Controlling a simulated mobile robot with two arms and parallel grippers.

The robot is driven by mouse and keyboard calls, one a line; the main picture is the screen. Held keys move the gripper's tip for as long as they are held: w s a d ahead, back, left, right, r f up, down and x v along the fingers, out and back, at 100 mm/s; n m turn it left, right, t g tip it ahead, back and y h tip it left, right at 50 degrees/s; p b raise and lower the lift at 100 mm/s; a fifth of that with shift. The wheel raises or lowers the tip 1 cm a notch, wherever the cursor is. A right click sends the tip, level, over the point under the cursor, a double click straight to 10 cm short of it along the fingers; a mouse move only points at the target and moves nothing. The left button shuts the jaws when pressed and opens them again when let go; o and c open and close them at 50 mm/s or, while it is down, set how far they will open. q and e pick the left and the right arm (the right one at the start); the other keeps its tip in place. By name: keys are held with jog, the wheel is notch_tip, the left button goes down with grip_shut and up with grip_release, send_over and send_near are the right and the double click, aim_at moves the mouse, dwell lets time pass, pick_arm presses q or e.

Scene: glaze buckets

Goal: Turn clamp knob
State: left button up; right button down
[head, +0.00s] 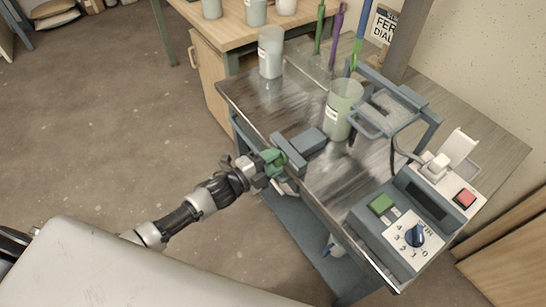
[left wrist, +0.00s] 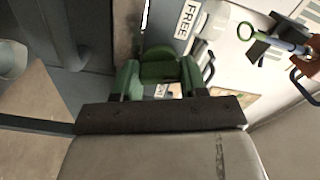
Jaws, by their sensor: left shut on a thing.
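The clamp (head: 303,142) is a grey block at the near left edge of the metal-topped bench. Its green knob (head: 293,157) faces my left arm and is mostly hidden by the fingers in the head view. My left gripper (head: 271,163), with green fingers, is shut on the knob. In the left wrist view the green knob (left wrist: 158,66) sits between the fingertips of my left gripper (left wrist: 160,80). My right gripper is in neither view.
A translucent bucket (head: 342,108) stands behind the clamp, beside a grey frame (head: 398,110). Another bucket (head: 270,52) stands at the back left. A control box (head: 405,228) with a blue dial is at the front right. Floor left of the bench is open.

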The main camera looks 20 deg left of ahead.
pick_arm(q)
jog(key=shift+n+p, duration=1.45)
jog(key=shift+n, duration=2.65)
jog(key=o, duration=0.9)
jog(key=v, duration=1.1)
jog(key=shift+w+f, duration=0.1)
jog(key=shift+f, duration=0.05)
